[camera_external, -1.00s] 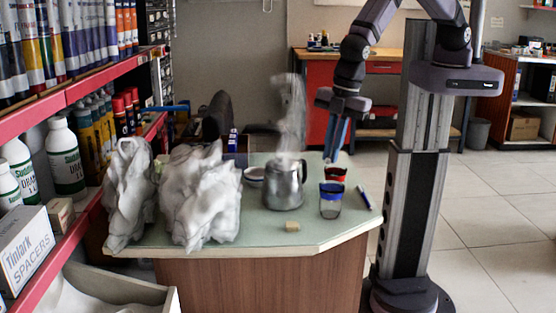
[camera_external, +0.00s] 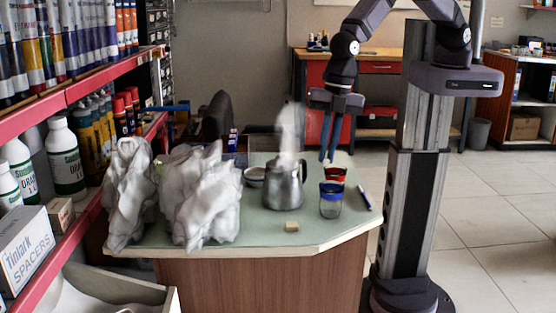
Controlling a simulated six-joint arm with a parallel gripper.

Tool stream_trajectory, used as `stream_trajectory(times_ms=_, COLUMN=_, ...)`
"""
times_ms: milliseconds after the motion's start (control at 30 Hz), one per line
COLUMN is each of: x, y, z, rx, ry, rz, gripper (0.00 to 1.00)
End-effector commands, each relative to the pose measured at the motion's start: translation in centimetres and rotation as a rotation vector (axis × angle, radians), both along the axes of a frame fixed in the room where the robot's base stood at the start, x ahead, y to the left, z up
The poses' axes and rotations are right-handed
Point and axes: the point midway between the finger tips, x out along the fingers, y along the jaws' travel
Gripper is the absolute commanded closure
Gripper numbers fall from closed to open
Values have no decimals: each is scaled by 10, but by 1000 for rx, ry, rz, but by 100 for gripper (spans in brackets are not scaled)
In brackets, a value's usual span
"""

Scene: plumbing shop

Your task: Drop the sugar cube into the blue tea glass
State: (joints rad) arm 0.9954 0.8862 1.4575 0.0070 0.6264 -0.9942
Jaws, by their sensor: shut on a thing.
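The blue tea glass (camera_external: 331,200) stands upright near the right front of the green-topped counter. It is clear with a blue rim band. A red-banded glass (camera_external: 335,174) stands just behind it. My gripper (camera_external: 327,158) points down with its blue fingers above and behind the glasses, slightly left of the red-banded one. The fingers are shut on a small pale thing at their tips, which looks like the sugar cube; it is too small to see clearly. The fingertips are apart from the blue glass. The inside of the blue glass shows no clear detail.
A steaming metal pot (camera_external: 284,187) stands close left of the glasses, with a bowl (camera_external: 254,177) behind it. A small beige block (camera_external: 292,226) lies near the front edge. A blue pen-like item (camera_external: 364,199) lies right. Large white crumpled shapes (camera_external: 201,200) fill the left.

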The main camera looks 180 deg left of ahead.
Motion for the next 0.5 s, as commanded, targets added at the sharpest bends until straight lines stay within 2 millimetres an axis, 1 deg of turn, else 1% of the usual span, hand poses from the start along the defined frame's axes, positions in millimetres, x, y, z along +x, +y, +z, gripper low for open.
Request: stream_trajectory(times_ms=500, x=0, y=0, z=-48, rx=0, ry=1, rz=-1, gripper=100)
